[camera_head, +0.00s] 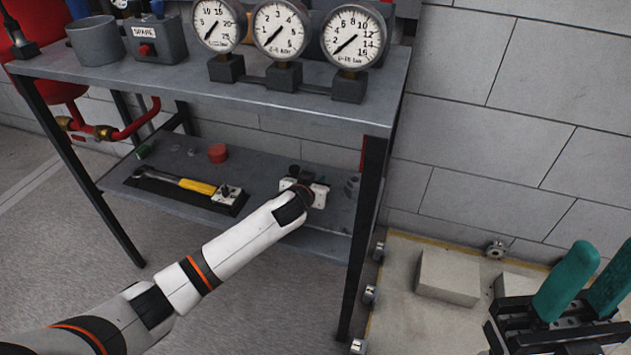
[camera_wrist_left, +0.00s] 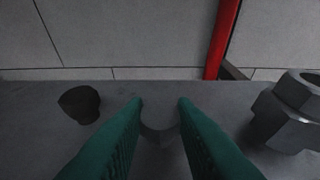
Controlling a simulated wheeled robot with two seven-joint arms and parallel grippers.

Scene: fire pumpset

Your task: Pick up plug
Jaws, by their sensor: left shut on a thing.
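My left gripper (camera_head: 314,178) reaches over the lower shelf of the metal bench, and its hand partly hides what it holds. In the left wrist view, its two green fingers (camera_wrist_left: 161,104) stand a little apart on either side of a small grey rounded piece, which looks like the plug (camera_wrist_left: 158,135). The plug is low between the fingers, close to the shelf; I cannot tell if it touches the shelf. My right gripper (camera_head: 590,283) is at the lower right of the head view, with its green fingers apart and nothing between them.
A grey hex fitting (camera_wrist_left: 288,112) stands right of the fingers. Gauges (camera_head: 280,30) stand on the upper shelf.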

